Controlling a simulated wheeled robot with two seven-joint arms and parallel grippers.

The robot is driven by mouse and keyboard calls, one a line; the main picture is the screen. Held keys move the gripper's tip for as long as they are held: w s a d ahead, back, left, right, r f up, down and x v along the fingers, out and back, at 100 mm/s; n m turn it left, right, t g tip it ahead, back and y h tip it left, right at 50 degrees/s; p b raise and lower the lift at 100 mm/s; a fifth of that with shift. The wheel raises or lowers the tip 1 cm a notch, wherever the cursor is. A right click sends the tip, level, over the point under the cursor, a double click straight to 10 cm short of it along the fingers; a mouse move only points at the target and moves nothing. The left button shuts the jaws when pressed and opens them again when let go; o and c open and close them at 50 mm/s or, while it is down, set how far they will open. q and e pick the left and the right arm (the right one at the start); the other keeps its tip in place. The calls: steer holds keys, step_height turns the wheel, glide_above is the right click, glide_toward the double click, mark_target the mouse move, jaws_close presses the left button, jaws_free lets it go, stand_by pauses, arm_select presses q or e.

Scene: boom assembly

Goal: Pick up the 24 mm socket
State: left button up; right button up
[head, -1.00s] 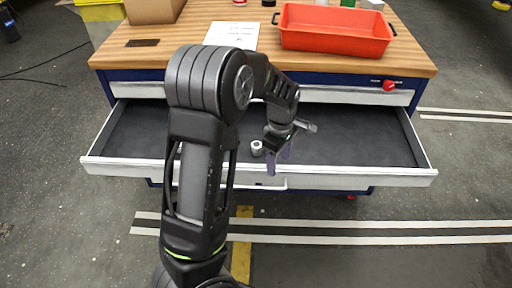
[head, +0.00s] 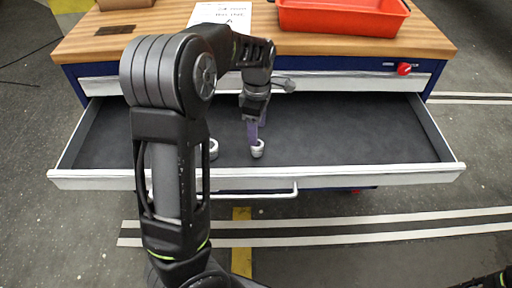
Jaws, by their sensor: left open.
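The open drawer (head: 350,135) holds two small silvery sockets. One socket (head: 257,149) is near the drawer's front, at the middle left; the other socket (head: 213,149) is to its left, partly hidden by my left arm. I cannot read sizes, so I cannot tell which is the 24 mm one. My left gripper (head: 256,136) points down into the drawer with its purple fingers open. The fingertips are right at the first socket; I cannot tell whether they straddle or touch it.
The drawer's front wall (head: 370,177) and side walls bound the space. The drawer's right half is bare. Above is the wooden worktop (head: 180,18) with a red tray (head: 340,15), a printed sheet (head: 222,15) and a dark plate (head: 115,30). A red knob (head: 404,69) is at right.

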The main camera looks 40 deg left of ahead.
mark_target(257, 151)
arm_select(q)
steer(key=shift+f, duration=1.35)
steer(key=shift+f, duration=2.65)
jaws_close()
